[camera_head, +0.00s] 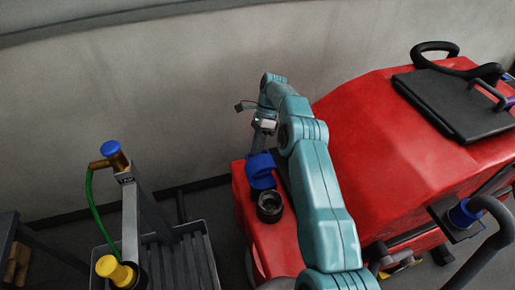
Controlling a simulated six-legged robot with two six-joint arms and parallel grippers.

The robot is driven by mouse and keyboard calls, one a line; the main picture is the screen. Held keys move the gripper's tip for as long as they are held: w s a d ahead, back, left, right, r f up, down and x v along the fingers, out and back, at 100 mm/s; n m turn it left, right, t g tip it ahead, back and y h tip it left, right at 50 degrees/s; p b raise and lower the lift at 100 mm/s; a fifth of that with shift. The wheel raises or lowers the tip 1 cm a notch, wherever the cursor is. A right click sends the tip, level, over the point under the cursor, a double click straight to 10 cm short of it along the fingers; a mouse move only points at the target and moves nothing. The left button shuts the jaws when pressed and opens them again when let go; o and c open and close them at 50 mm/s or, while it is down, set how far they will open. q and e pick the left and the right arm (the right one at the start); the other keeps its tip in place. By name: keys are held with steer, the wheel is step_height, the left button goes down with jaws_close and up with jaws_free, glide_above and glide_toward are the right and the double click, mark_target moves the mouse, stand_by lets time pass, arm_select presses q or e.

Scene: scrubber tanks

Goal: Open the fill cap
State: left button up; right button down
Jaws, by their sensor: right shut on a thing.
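The red scrubber tank (380,140) fills the right half of the head view. The blue fill cap (261,172) is at its left end, tilted up behind the round black filler neck (270,208). The neck's dark opening shows uncovered. My right arm reaches over the red tank from the lower right. My right gripper (262,148) is just above and behind the blue cap, shut on its upper edge. The fingertips are small and partly hidden by the cap. My left gripper is not in view.
A drain-grate stand (205,250) at the lower left carries a grey post with a blue-capped tap (115,153), a green hose (90,205) and a yellow cap (112,268). A black lid (455,100) lies on the tank. A grey wall stands behind.

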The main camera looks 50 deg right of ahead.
steer(key=shift+d+f, duration=0.1)
steer(key=shift+f, duration=0.1)
stand_by(0.4)
steer(key=c, duration=1.1)
jaws_free()
steer(key=shift+c, duration=0.2)
steer(key=shift+r, duration=0.1)
steer(key=shift+r, duration=0.15)
